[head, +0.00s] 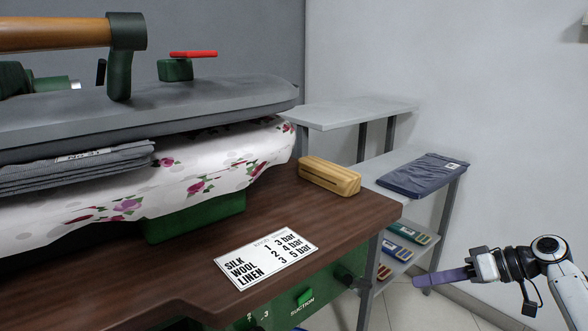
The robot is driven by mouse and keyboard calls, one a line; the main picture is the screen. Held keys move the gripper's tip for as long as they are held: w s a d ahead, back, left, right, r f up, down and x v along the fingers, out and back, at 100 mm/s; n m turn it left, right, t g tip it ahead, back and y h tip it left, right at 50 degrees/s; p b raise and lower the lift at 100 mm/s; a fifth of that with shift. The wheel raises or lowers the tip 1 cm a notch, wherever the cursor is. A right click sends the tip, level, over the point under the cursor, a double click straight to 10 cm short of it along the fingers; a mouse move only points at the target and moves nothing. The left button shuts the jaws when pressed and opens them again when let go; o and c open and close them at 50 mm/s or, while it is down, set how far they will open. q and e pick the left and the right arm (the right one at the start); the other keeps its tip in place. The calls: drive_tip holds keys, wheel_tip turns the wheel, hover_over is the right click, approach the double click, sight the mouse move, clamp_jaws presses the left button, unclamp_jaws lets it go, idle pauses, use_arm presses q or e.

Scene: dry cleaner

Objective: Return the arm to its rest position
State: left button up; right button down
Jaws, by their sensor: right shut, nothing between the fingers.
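My right gripper (440,279) shows at the lower right, on a white and black arm that comes in from the right edge. Its long purple-grey fingers are together and point left. They appear empty. In the picture the gripper lies to the right of the wooden table and in front of the grey shelf unit. I cannot tell exactly how far it is from the shelf. My left gripper is not in view.
A pressing machine (190,105) with floral cloth (130,205) stands on the wooden table (215,258). A wooden block (330,177) and a label card (262,258) lie there too. The shelf unit (350,111) holds a folded dark garment (420,176). Floor at the lower right is clear.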

drive_tip(key=s+a+f+n+g+h, duration=0.1)
drive_tip(key=s+a+f+g+h, duration=0.1)
drive_tip(key=s+a+f, duration=0.5)
drive_tip(key=s+a+f+g+h, duration=0.2)
drive_tip(key=s+f+h, duration=0.1)
drive_tip(key=s+f, duration=0.7)
drive_tip(key=s+a+f+h, duration=0.2)
drive_tip(key=s+a, duration=0.1)
drive_tip(key=s, duration=0.7)
drive_tip(key=s+r+m+t+h, duration=0.2)
drive_tip(key=s+r, duration=0.2)
drive_tip(key=s, duration=0.4)
drive_tip(key=w+a+t+y+p, duration=0.2)
drive_tip(key=w+a+t+y, duration=0.15)
drive_tip(key=w+a, duration=0.45)
use_arm(q)
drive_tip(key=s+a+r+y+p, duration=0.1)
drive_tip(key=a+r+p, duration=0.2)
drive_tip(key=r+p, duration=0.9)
drive_tip(key=p, duration=0.6)
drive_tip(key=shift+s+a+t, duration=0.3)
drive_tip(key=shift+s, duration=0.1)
use_arm(e)
drive_tip(key=s+d+r+t+h, duration=0.1)
drive_tip(key=s+d+r, duration=0.1)
drive_tip(key=r, duration=0.8)
drive_tip(key=shift+s+r+h, duration=0.2)
drive_tip(key=shift+s+h, duration=0.15)
drive_tip(key=shift+s, duration=0.55)
